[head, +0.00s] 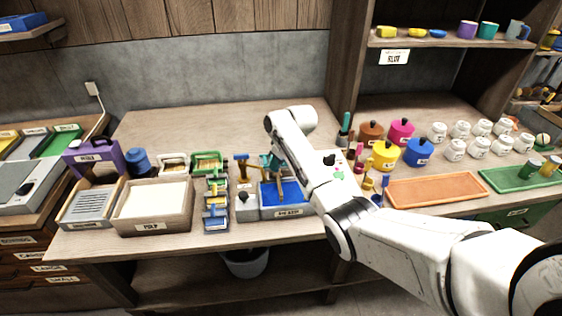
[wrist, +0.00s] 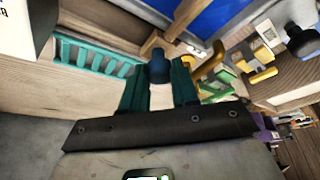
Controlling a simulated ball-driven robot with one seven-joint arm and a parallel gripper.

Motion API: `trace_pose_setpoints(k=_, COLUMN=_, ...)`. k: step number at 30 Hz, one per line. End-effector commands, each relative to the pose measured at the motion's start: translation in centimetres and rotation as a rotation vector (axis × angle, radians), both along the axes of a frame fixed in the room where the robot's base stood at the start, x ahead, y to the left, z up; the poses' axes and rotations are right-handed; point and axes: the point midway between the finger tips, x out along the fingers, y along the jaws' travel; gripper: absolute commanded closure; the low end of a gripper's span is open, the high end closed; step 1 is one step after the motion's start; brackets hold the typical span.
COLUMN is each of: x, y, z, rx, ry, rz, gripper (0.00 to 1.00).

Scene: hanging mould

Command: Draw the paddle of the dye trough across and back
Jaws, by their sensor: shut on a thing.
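The dye trough (head: 296,212) stands on the bench in the middle of the head view, a grey tray filled with blue. Its blue inside also shows at the top of the wrist view (wrist: 225,14). The wooden paddle (head: 281,190) rises from the trough in the head view; a wooden part of it shows in the wrist view (wrist: 151,44). My gripper (head: 271,163) has teal fingers and is above the trough's back side. In the wrist view my gripper (wrist: 159,80) is shut on the paddle's dark blue knob (wrist: 158,66). The paddle's lower end is unclear.
A grey block with a black knob (head: 246,208) stands left of the trough. Farther left are a rack of small coloured items (head: 216,222) and the pulp tray (head: 152,228). Coloured pots (head: 384,156) and an orange tray (head: 436,202) are right. Bare bench (head: 190,130) lies behind.

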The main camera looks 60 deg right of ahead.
Motion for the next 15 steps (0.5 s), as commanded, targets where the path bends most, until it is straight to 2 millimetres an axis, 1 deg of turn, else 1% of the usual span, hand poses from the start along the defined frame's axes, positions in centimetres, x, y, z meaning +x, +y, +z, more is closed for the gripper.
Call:
trace_pose_setpoints(k=1, x=0.39, y=0.30, z=0.08, rx=0.000, ry=-0.007, rz=0.007, gripper=0.69)
trace_pose_setpoints(k=8, x=0.30, y=0.25, z=0.07, rx=0.000, ry=-0.005, rz=0.006, gripper=0.47)
trace_pose_setpoints(k=15, x=0.21, y=0.17, z=0.09, rx=0.000, ry=-0.004, rz=0.004, gripper=0.46)
